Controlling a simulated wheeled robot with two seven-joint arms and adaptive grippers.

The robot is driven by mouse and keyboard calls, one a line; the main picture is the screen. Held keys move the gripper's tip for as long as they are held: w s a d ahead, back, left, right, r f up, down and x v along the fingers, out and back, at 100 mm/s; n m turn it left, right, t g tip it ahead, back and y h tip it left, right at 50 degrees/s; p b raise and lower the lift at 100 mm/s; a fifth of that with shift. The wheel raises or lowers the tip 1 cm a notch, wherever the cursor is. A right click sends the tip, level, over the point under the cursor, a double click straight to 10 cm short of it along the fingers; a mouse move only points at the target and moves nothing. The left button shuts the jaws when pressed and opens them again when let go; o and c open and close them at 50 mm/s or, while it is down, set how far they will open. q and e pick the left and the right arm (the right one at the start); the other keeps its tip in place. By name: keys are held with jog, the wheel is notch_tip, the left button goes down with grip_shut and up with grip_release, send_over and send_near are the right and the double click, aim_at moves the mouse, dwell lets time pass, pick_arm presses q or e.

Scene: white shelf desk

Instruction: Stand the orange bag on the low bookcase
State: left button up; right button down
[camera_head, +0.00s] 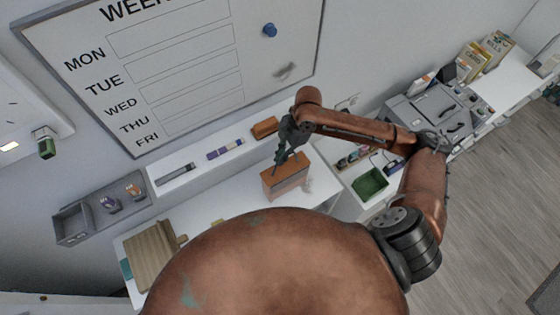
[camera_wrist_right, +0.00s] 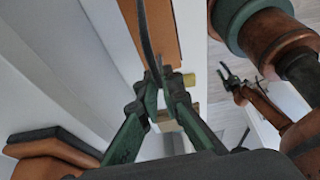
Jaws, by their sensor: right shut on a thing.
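The orange bag (camera_head: 287,178) is boxy and upright, with a dark strap handle, over the white desk in the head view. I cannot tell whether its base touches the desk. My right gripper (camera_head: 284,154) is above the bag, shut on its handle. In the right wrist view the green fingers (camera_wrist_right: 160,88) close around the dark strap, with the orange side of the bag (camera_wrist_right: 163,35) beyond. My left gripper (camera_wrist_right: 230,80) shows small in the wrist view, fingers apart and empty. I cannot clearly tell which white unit is the low bookcase.
The white desk (camera_head: 215,208) has bare surface left of the bag. A wooden board (camera_head: 153,255) lies at its left end. A ledge behind holds a small brown box (camera_head: 265,128). A green tray (camera_head: 370,182) and a grey machine (camera_head: 432,112) stand to the right.

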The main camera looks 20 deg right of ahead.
jog(key=shift+f, duration=0.15)
jog(key=c, duration=2.1)
grip_release()
jog(key=b+v, duration=0.1)
jog(key=v, duration=1.1)
